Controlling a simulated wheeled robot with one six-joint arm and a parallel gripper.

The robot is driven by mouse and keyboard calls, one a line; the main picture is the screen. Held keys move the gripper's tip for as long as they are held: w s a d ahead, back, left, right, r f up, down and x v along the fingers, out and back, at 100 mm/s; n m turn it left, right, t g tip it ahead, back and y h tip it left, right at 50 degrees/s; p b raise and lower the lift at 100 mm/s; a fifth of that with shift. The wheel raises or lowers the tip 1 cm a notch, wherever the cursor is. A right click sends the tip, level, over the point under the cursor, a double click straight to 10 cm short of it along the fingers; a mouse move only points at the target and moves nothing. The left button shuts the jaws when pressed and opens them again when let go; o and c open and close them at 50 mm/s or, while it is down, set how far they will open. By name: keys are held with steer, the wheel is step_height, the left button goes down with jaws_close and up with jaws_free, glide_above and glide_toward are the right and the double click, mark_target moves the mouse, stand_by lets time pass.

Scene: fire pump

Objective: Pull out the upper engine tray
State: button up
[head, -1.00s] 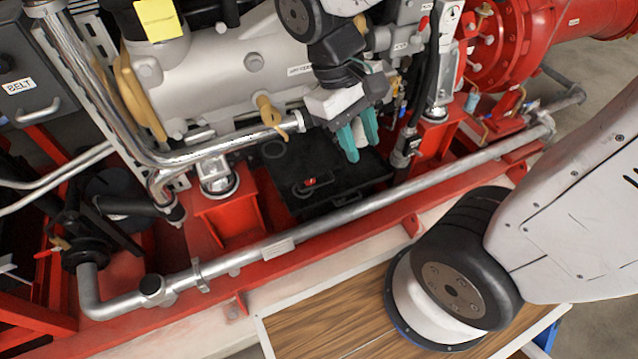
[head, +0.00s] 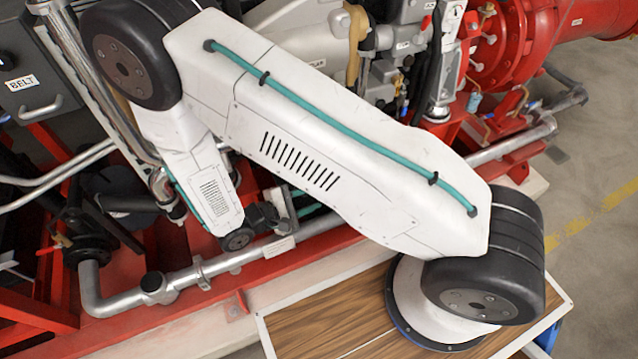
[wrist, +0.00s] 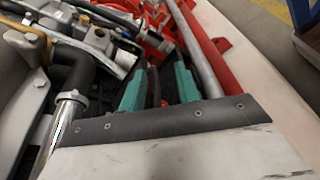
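My gripper (head: 308,204) shows only in part in the head view, low under the engine and just behind the silver pipe. My own arm covers most of it. In the wrist view, the two teal fingers of my gripper (wrist: 160,70) stand apart, with a dark gap and a bit of red between them. I cannot tell whether they touch anything. The black engine tray is hidden behind my arm in the head view. In the wrist view only dark surfaces show around the fingers, and I cannot make out the tray's edges or handle.
A long silver pipe (head: 225,262) runs along the front of the red frame (head: 262,276), close to my gripper; it also passes right of the fingers in the wrist view (wrist: 196,50). Engine hoses and fittings crowd the left. Open floor (head: 590,215) lies at the right.

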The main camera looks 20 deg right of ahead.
steer(key=w+d+f+t, duration=0.1)
steer(key=w+d, duration=0.1)
steer(key=w+d+f+t, duration=0.1)
steer(key=w+d, duration=0.1)
steer(key=w+d+f, duration=0.1)
steer(key=w+f, duration=0.1)
steer(key=shift+d+m+t+y, duration=0.3)
steer(key=shift+d+m+t, duration=0.1)
jaws_close()
